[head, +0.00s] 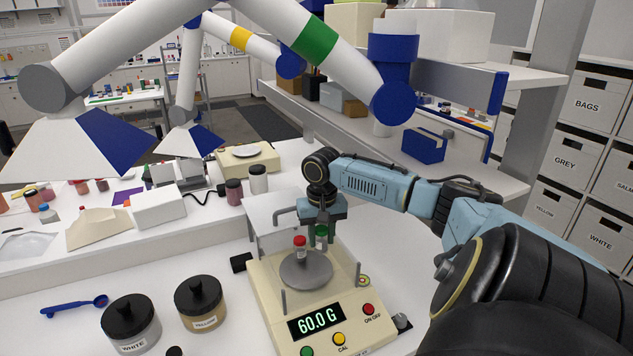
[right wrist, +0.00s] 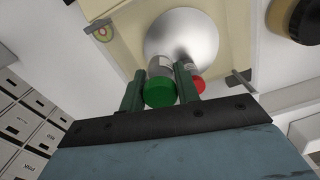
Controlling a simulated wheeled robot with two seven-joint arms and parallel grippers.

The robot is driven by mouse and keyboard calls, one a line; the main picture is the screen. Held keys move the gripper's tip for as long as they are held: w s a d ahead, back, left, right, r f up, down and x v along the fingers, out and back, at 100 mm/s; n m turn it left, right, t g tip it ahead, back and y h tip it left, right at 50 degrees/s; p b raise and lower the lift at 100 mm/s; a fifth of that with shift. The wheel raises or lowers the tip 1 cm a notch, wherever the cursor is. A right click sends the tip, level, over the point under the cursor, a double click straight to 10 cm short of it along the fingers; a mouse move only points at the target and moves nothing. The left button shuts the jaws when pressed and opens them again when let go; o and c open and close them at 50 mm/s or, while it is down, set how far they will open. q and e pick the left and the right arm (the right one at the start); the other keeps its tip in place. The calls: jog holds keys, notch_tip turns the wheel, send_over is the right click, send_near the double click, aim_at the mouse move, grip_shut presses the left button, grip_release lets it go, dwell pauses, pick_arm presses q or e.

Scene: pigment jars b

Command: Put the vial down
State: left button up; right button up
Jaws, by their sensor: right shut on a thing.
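My right gripper (head: 320,222) is over the back of the scale's round metal pan (head: 306,272), fingers pointing down. It is shut on the green-capped vial (head: 321,238). In the right wrist view the green cap (right wrist: 160,92) sits between the two dark green fingers (right wrist: 160,80). I cannot tell whether this vial's base touches the pan. A red-capped vial (head: 300,247) stands upright on the pan, just left of the gripper. It also shows in the right wrist view (right wrist: 199,84), right beside a finger. My left gripper is not in view.
The cream scale (head: 263,299) reads 60.0 G and has thin upright posts at its corners. Two lidded jars (head: 131,325) (head: 201,306) and a blue spoon (head: 75,306) lie to its left. Two jars (head: 258,180) (head: 234,192) stand behind. White jointed arms with blue-and-white hoods hang overhead.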

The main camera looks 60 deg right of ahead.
aim_at(321, 228)
jog(key=shift+f, duration=3.2)
jog(key=o, duration=1)
jog(key=shift+f, duration=0.1)
jog(key=shift+c, duration=0.2)
notch_tip(321, 228, up, 12)
jog(key=shift+r, duration=0.15)
